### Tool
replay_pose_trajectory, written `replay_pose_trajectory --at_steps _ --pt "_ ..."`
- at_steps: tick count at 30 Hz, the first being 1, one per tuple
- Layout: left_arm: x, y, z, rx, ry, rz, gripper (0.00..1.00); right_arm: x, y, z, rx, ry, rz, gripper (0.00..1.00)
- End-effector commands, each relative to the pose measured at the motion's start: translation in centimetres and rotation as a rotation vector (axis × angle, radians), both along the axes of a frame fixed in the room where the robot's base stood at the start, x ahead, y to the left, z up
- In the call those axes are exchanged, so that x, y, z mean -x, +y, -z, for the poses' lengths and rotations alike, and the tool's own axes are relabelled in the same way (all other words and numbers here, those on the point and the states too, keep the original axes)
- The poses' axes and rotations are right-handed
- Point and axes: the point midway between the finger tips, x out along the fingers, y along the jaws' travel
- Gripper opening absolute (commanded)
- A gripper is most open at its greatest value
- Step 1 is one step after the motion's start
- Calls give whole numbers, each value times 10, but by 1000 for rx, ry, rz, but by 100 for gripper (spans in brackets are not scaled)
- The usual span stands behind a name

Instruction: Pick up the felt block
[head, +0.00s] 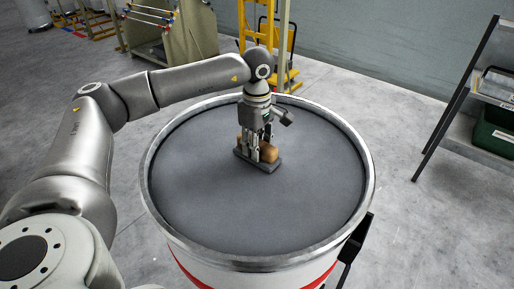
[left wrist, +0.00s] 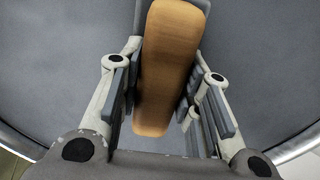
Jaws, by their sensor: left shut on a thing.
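The felt block (head: 265,165) is a dark grey slab with a rounded tan wooden handle (head: 268,152) on top. It is at the middle of the round grey top of a drum, and I cannot tell whether it touches the surface. My left gripper (head: 257,153) points down over it and is shut on it, hiding part of the block. In the left wrist view the wooden handle (left wrist: 168,65) runs between the two fingers of the left gripper (left wrist: 165,85), with grey felt partly showing beneath. My right gripper is not in view.
The drum (head: 362,200) has a raised metal rim around its flat top, which is otherwise clear. A dark shelf rack (head: 462,95) with a green bin (head: 495,133) stands at the right. A yellow hand truck (head: 281,75) and a greenish-beige stand (head: 185,45) are behind.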

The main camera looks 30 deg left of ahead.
Motion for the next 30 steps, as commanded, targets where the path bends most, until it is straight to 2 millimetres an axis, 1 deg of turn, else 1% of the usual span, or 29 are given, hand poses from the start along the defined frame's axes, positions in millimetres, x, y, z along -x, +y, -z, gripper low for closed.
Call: replay_pose_trajectory --at_steps 4,8,12,14,20,21,23,24,27,30 --pt "-1 0 -2 0 -2 0 6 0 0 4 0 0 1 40" --pt "-1 0 -10 0 -3 0 6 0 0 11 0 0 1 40" --pt "-1 0 -28 1 -5 0 6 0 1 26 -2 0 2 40" --pt "9 1 -40 0 -6 1 6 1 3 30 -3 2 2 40" --pt "49 4 -86 0 -8 1 6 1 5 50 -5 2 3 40" --pt "60 6 -93 -2 -6 2 6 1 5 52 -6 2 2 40" --pt "77 7 -99 -4 -6 1 6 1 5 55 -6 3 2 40" --pt "86 9 -109 -5 -6 -1 6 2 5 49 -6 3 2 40" --pt "107 9 -118 -4 -5 -1 6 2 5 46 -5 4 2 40" --pt "122 10 -124 -3 -3 -1 6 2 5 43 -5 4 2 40"
